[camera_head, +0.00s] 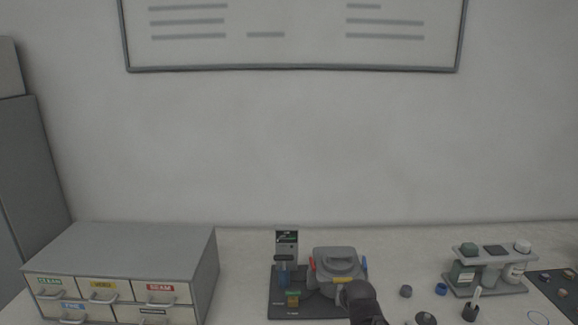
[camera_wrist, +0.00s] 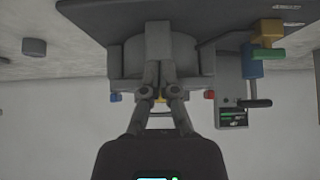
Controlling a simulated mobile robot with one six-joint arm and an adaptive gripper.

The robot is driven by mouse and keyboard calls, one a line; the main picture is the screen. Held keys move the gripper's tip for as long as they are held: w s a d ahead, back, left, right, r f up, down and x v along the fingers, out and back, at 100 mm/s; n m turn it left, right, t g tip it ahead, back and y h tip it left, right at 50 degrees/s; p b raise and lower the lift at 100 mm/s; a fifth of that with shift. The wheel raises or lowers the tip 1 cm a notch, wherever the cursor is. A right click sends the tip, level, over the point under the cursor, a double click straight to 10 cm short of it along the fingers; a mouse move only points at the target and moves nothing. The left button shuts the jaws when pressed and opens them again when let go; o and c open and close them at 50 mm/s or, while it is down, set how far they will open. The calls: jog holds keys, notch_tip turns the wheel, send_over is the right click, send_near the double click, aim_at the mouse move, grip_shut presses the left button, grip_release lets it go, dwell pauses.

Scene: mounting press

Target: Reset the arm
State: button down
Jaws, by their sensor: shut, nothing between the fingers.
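My gripper (camera_head: 342,292) shows at the bottom middle of the head view, in front of the mounting press. In the wrist view my gripper (camera_wrist: 159,62) has its fingers together and empty, in front of the press. The grey mounting press (camera_head: 335,264) has a lid with a handle, a yellow mark on its front, and red and blue parts at its sides. It also shows upside down in the wrist view (camera_wrist: 195,62). Whether the fingers touch the press cannot be told.
A drawer cabinet (camera_head: 140,245) with labelled drawers stands at left. A small upright unit with a display (camera_head: 287,245) stands left of the press on a dark base (camera_head: 315,308). At right are a bottle rack (camera_head: 488,290), small round pieces (camera_head: 406,291) and a dark mat (camera_head: 545,284).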

jog(key=s+f+g, duration=0.1)
jog(key=s+g, duration=0.1)
jog(key=s, duration=0.1)
jog(key=s+f+g, duration=0.1)
jog(key=s+g, duration=0.1)
jog(key=s, duration=0.2)
jog(key=s+f+g, duration=0.1)
jog(key=s+g, duration=0.2)
jog(key=s, duration=0.1)
jog(key=shift+s+f, duration=0.2)
jog(key=shift+f, duration=0.1)
jog(key=shift+s+g, duration=0.4)
jog(key=shift+s, duration=0.1)
